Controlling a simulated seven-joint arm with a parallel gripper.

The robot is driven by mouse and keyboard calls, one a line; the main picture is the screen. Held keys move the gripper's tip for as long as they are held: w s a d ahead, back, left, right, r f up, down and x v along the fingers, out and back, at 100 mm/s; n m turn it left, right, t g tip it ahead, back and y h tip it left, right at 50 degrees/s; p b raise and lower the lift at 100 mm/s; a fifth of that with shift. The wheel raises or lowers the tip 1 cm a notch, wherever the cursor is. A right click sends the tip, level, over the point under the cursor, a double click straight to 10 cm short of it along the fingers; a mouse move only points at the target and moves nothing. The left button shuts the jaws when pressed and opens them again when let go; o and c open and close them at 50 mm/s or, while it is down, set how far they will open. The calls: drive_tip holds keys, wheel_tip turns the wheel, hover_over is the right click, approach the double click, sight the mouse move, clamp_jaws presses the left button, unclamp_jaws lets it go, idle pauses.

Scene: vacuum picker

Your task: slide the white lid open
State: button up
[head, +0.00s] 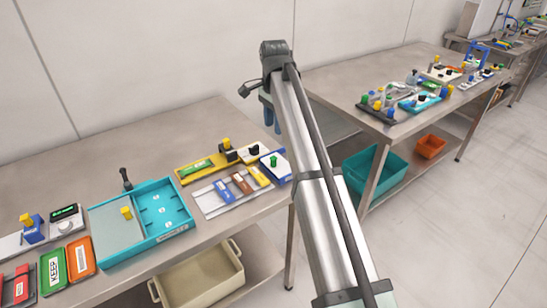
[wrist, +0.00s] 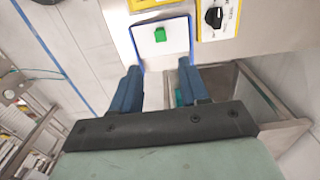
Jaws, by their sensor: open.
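What looks like the white lid (head: 268,161) lies in a blue frame at the right end of the near table, with a small green knob (head: 273,160) on it. In the wrist view the white lid (wrist: 150,47) and its green knob (wrist: 160,34) show at the top, beyond the fingertips. My gripper (wrist: 161,70) is open, with its blue fingers apart and nothing between them. In the head view my gripper (head: 272,118) hangs beyond the table's far right corner, apart from the lid and partly hidden by my arm.
A yellow tray (head: 187,178) and a grey rack (head: 207,203) with coloured blocks stand left of the lid. A teal box (head: 189,226) sits further left. A second table (head: 340,85) with more parts stands at the right, with a floor gap between the tables.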

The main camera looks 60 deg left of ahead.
sight(273, 159)
wheel_tip(273, 159, down, 14)
drive_tip(key=shift+s+r, duration=0.1)
drive_tip(key=shift+r, duration=0.1)
idle(0.4)
clamp_jaws()
idle(0.5)
